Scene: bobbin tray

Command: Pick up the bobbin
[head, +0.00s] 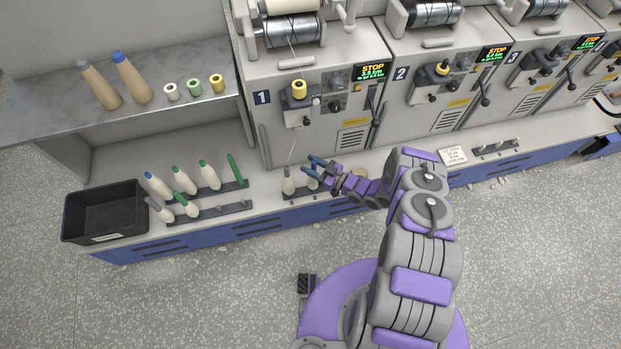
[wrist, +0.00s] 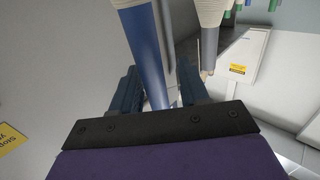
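My gripper (head: 316,167) is at the small peg rack (head: 318,192) in front of machine 1. It is open; in the wrist view its two dark fingers (wrist: 160,92) stand apart. A bobbin with a blue tube and cream yarn (wrist: 145,50) reaches between the fingers, with a gap visible on the right side; contact on the left is unclear. In the head view this cream bobbin (head: 311,183) is partly covered by the fingers. A second bobbin with a grey tube (head: 288,184) stands just to its left, and also shows in the wrist view (wrist: 208,25).
A longer rack with several bobbins (head: 207,208) and a black bin (head: 107,212) lie to the left on the bench. A shelf (head: 50,100) above holds cones and small spools. Machine 1 (head: 345,135) rises close behind my gripper. Bench space between the racks is clear.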

